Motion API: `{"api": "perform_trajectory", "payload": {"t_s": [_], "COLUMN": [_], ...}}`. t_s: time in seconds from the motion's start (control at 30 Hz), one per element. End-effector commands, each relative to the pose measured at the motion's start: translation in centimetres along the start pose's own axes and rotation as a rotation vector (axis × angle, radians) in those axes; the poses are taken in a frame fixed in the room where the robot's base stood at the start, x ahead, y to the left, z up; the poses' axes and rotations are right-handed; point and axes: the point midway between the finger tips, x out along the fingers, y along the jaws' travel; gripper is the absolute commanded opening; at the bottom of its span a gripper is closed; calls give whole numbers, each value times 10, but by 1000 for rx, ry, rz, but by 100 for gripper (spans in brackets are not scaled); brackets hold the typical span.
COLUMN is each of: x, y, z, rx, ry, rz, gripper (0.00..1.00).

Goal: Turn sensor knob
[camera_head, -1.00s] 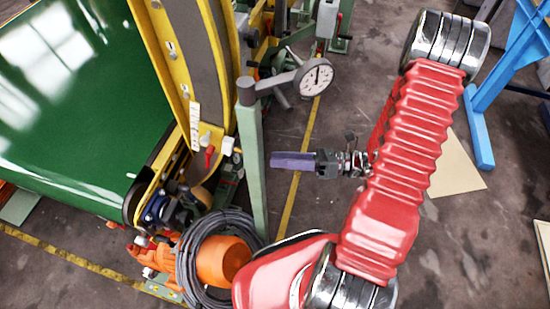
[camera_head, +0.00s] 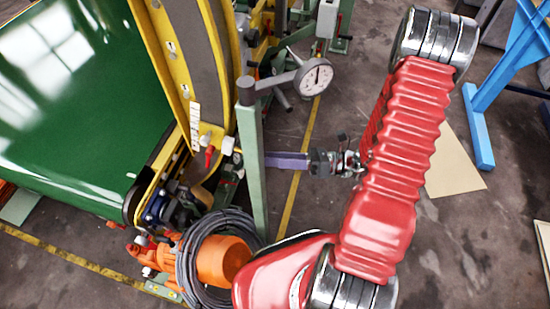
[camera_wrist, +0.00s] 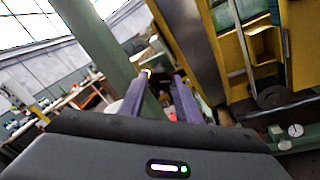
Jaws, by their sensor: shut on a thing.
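My gripper shows in the camera_head view with its purple fingers (camera_head: 287,160) pointing left at the light green post (camera_head: 251,170). The post hides the fingertips there. A small white knob (camera_head: 228,145) and a red handle (camera_head: 209,156) sit just left of the post, at the foot of the yellow frame. In the camera_wrist view the fingers (camera_wrist: 162,82) stand on either side of a small blurred part. My gripper is shut on it, and I take it to be the sensor knob, though its shape is not clear.
A round dial gauge (camera_head: 314,76) on a clamp arm stands above my gripper. A large green panel (camera_head: 70,90) lies at left. An orange drum (camera_head: 222,260) with coiled black cable is below the post. A blue stand (camera_head: 483,130) is at right.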

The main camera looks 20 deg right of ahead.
Motion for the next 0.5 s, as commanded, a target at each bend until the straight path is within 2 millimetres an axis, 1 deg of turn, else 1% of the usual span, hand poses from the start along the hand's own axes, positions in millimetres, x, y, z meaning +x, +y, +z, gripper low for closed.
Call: {"api": "perform_trajectory", "payload": {"t_s": [0.27,0.5], "x": [0,-1], "y": [-2,-4], "z": [0,0], "rx": [17,100], "ry": [1,3], "rz": [1,27], "gripper": [8,8]}}
